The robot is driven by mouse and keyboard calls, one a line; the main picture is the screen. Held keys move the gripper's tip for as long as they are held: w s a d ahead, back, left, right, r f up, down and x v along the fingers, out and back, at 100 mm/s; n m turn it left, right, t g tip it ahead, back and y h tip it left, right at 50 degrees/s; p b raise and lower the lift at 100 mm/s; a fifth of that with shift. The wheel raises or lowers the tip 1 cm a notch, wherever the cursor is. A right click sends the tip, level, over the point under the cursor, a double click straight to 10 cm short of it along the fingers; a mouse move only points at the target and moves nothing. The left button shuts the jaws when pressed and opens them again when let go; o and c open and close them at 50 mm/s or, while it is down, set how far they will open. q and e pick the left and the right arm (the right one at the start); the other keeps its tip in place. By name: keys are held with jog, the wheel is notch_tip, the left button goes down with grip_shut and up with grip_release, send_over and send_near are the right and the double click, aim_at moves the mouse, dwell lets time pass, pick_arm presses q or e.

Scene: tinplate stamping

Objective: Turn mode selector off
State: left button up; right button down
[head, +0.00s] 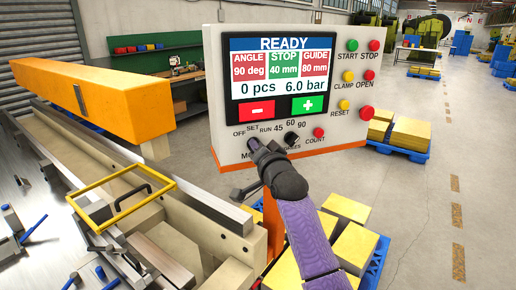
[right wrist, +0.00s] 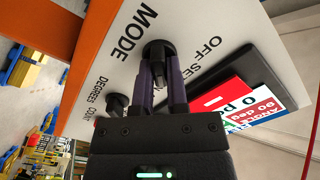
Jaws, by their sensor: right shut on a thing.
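The mode selector (right wrist: 157,50) is a black round knob on the white front of the control panel (head: 218,120). In the head view it sits at the panel's lower left, under the words OFF, SET and RUN, mostly behind my gripper. My right gripper (right wrist: 160,68) has its two purple-grey fingers on either side of this knob, shut on it; it also shows in the head view (head: 259,150). I cannot tell which mark the knob points to. My left gripper is not in view.
A second black knob (head: 291,139) for degrees sits just right of the mode selector, close to my gripper. The red COUNT button (head: 319,132) is beside it. The screen (head: 284,76) above reads READY. An orange beam (head: 95,95) and a yellow frame (head: 120,200) lie left.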

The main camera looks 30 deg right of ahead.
dwell(0.3)
jog(key=n+p, duration=0.6)
jog(key=n, duration=1.1)
jog(key=shift+a+f+n+p, duration=0.1)
jog(key=shift+a+n+p, duration=0.05)
jog(key=shift+n+p, duration=0.25)
dwell(0.5)
jog(key=c, duration=0.6)
grip_release()
jog(key=shift+c, duration=0.2)
